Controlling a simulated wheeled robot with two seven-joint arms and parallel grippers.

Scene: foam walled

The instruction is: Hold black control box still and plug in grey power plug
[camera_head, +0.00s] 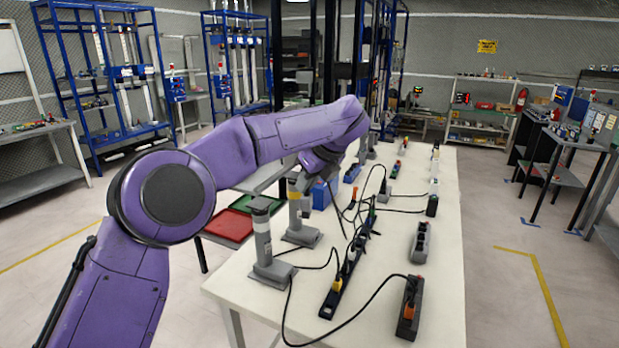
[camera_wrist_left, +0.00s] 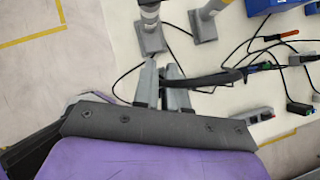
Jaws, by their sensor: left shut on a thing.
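My left arm reaches over the white table, and its purple wrist hides most of the left gripper in the head view. In the left wrist view the left gripper (camera_wrist_left: 161,70) has its two grey fingers close together, shut on a long black thing (camera_wrist_left: 215,78) that extends to the right. I cannot tell for certain whether this is the control box. A black strip (camera_head: 333,299) with yellow and pale plugs lies on the table. A black box (camera_head: 408,325) with an orange plug is at the front right. I cannot pick out the grey power plug with certainty. My right gripper is not in view.
Two grey posts on flat bases, a nearer one (camera_head: 262,235) and a farther one (camera_head: 300,236), stand at the table's left edge. A grey socket block (camera_head: 419,242) lies to the right. Black cables loop across the white table (camera_head: 245,290). Red and green trays (camera_head: 228,226) are beyond the left edge.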

